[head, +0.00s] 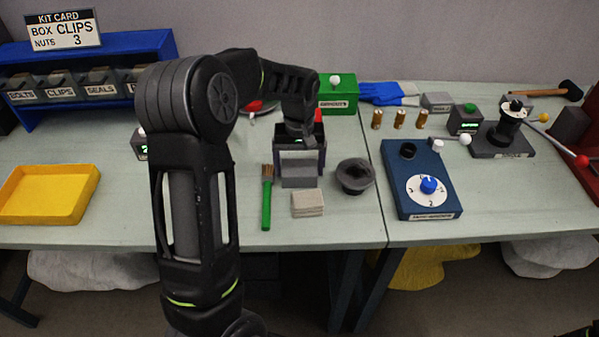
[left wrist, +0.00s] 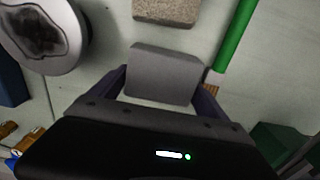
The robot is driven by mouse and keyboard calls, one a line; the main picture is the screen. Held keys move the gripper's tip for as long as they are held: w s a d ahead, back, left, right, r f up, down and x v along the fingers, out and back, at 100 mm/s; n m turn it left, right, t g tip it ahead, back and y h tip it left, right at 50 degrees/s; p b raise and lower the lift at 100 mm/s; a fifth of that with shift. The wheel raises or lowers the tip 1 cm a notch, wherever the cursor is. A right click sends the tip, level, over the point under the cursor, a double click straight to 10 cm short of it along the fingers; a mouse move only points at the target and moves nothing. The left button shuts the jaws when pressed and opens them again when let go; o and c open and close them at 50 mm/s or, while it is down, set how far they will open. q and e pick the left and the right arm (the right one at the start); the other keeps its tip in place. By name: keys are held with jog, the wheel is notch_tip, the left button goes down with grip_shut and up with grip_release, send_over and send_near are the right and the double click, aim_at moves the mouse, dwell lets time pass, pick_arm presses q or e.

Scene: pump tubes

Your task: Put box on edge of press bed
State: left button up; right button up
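A plain grey box (head: 299,178) lies on the left table, under my left gripper (head: 300,168). In the left wrist view the grey box (left wrist: 165,75) sits between the two finger ends of my left gripper (left wrist: 163,85). The fingers stand about one box width apart; whether they press on its sides or only flank it is unclear. No part is plainly marked as the press bed. A black upright device (head: 511,121) with levers stands on a dark grey base (head: 519,148) at the right. My right gripper is not in view.
Close by are a pale block (head: 308,204), a green-handled brush (head: 266,204) and a dark round cup (head: 354,176). A yellow tray (head: 45,207) is at left.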

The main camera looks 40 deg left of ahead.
aim_at(299, 164)
pick_arm(q)
jog(key=c, duration=1.2)
notch_tip(299, 164, up, 10)
jog(key=shift+r+b, duration=0.1)
jog(key=shift+b, duration=0.35)
jog(key=shift+c, duration=0.2)
